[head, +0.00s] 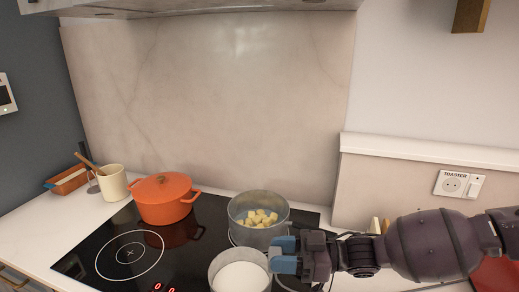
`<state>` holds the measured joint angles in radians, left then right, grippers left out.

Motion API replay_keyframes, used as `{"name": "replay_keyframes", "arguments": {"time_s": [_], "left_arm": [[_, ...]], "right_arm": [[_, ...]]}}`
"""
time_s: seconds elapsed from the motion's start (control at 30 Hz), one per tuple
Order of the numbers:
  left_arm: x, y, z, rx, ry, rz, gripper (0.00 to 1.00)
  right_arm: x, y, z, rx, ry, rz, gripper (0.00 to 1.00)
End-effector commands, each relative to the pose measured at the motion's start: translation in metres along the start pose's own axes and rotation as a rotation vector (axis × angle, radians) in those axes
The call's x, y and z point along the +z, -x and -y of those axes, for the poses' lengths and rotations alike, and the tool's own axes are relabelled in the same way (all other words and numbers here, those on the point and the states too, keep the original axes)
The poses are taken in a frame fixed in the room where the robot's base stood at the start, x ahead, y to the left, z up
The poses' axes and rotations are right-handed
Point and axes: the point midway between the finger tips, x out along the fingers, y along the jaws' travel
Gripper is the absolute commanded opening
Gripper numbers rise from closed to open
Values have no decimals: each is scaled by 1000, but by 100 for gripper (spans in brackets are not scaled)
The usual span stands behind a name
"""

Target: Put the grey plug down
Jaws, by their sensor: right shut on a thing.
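My right gripper (285,255) comes in from the right and is shut, its blue fingertips over the hob's right edge, beside the front pot of white liquid. The grey plug is in its grip, but the fingers hide it and I cannot make out its outline. A thin dark cord shows around the gripper and below the arm. My left gripper is not in view.
The front pot (240,277) and a grey pot of yellow chunks (259,232) stand close by on the black hob (100,248), with an orange lidded pot (163,204). A socket labelled TOASTER (452,185) is on the right wall, empty. My arm covers much of the right counter.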

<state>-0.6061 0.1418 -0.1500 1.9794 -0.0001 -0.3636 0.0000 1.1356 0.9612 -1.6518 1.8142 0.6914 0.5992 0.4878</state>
Motion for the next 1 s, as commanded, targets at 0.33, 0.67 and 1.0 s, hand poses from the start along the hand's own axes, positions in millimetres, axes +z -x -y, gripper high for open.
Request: {"name": "replay_keyframes", "arguments": {"time_s": [0.33, 0.67, 1.0], "left_arm": [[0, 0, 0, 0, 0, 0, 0], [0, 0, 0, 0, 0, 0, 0], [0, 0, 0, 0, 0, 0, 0]], "right_arm": [[-29, -52, 1, 3, 0, -7, 14], [-78, -112, 18, 134, -4, -9, 14], [-122, -118, 12, 404, -7, -10, 14]]}}
